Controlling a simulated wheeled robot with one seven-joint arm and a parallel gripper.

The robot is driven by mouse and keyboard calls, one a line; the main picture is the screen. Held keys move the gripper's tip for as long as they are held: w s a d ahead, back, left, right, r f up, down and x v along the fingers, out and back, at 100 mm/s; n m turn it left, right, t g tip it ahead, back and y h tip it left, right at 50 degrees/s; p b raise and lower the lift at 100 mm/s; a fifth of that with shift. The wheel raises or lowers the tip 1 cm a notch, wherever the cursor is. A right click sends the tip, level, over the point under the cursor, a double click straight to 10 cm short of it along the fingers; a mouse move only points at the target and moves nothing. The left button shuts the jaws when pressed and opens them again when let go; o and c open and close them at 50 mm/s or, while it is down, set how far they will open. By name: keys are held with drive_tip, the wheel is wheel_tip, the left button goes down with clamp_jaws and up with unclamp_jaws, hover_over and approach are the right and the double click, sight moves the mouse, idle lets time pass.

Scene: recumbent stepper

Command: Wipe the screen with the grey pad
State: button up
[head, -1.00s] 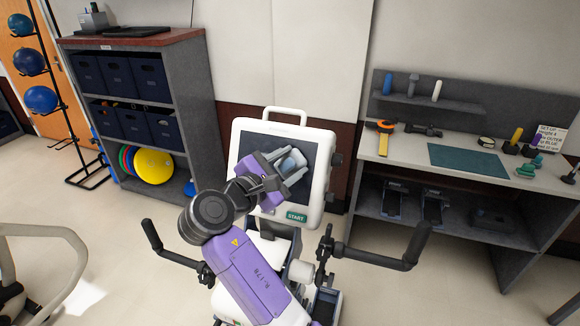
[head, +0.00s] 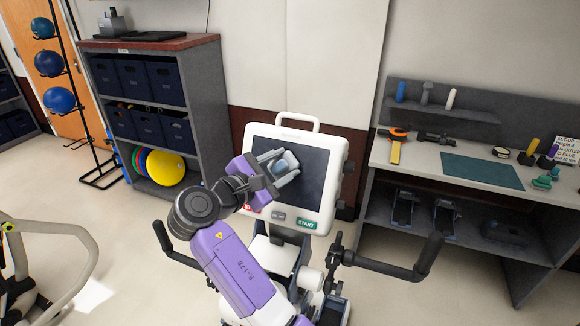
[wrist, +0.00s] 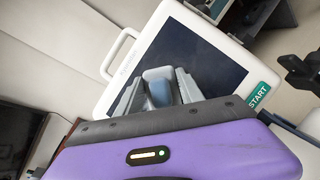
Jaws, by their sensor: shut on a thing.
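The screen (head: 314,181) is a dark panel in a white console with a handle on top, a green START button and a red button below. It also shows in the wrist view (wrist: 205,52). My gripper (head: 284,167) is in front of the screen's left half, shut on the grey pad (head: 288,160). The pad shows between the fingers in the wrist view (wrist: 160,88). Its wiping face is turned away, and I cannot tell whether it touches the screen. My gripper hides part of the screen's left side and the red button.
Handlebars (head: 432,253) stick out on both sides below the console. A desk (head: 395,174) with a green mat (head: 482,171) and small tools stands at the right. A shelf unit (head: 205,85) with dark bins stands at the left.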

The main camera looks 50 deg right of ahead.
drive_tip(key=shift+w+a, duration=0.25)
drive_tip(key=shift+w, duration=0.35)
drive_tip(key=shift+w, duration=0.1)
drive_tip(key=shift+w+a, duration=0.3)
drive_tip(key=shift+w, duration=0.35)
drive_tip(key=shift+w+a, duration=0.25)
drive_tip(key=shift+w, duration=0.4)
drive_tip(key=shift+d+f, duration=0.1)
drive_tip(key=shift+s+d, duration=0.25)
drive_tip(key=shift+s, duration=0.5)
drive_tip(key=shift+s+d, duration=0.25)
drive_tip(key=shift+s, duration=0.45)
drive_tip(key=shift+s+d, duration=0.25)
drive_tip(key=shift+s, duration=0.45)
drive_tip(key=shift+s+d, duration=0.25)
drive_tip(key=shift+s, duration=0.45)
